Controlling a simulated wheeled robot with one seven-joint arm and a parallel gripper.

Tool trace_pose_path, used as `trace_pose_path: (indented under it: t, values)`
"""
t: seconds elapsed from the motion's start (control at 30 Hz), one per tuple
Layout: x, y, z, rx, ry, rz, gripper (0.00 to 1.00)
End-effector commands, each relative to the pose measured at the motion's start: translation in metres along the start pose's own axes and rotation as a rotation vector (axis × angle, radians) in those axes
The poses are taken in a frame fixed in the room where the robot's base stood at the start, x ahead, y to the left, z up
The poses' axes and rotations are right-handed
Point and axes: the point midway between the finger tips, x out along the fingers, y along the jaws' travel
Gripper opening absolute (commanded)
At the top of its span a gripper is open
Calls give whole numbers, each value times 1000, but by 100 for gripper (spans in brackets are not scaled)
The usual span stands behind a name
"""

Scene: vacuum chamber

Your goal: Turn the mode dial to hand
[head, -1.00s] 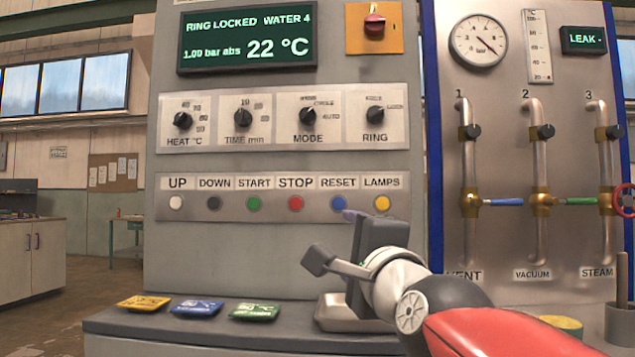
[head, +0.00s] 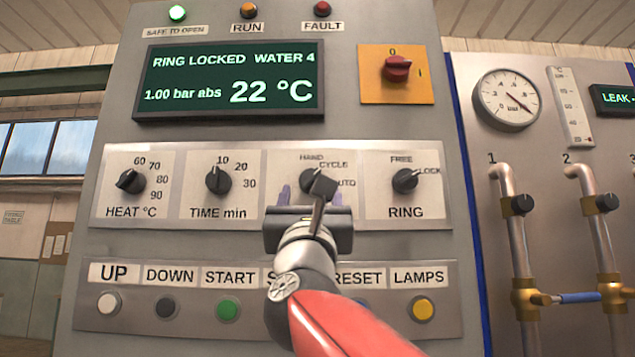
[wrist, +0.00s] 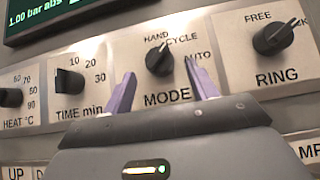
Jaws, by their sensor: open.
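The mode dial (wrist: 159,63) is a black knob on a pale plate, marked HAND, CYCLE and AUTO. In the wrist view its pointer is tilted up and slightly right, towards the gap between HAND and CYCLE. In the head view the dial (head: 305,184) is partly hidden behind my gripper. My gripper (head: 310,198) is open and empty in front of the mode plate. In the wrist view the purple fingers of my gripper (wrist: 162,72) stand left and right of the dial, apart from it. How far they are from the panel is hard to tell.
The time dial (head: 218,181) is to the left and the ring dial (head: 405,181) to the right. A row of buttons, with START (head: 229,308) among them, lies below. The display (head: 230,80) and a red switch (head: 397,68) are above.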

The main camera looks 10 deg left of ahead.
Motion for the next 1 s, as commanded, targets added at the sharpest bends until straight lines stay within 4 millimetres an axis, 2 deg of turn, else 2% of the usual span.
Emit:
trace_pose_path:
  t: [0.03, 0.2, 0.53, 0.87, 1.0]
  values:
    - [11, 1, 3, 0, 1, 1, 58]
    - [26, 0, 2, -2, 0, 0, 58]
    - [28, 0, 0, -2, 1, 2, 58]
    - [28, 0, 0, -3, 1, 2, 15]
    - [28, 0, 0, -6, 0, 5, 14]
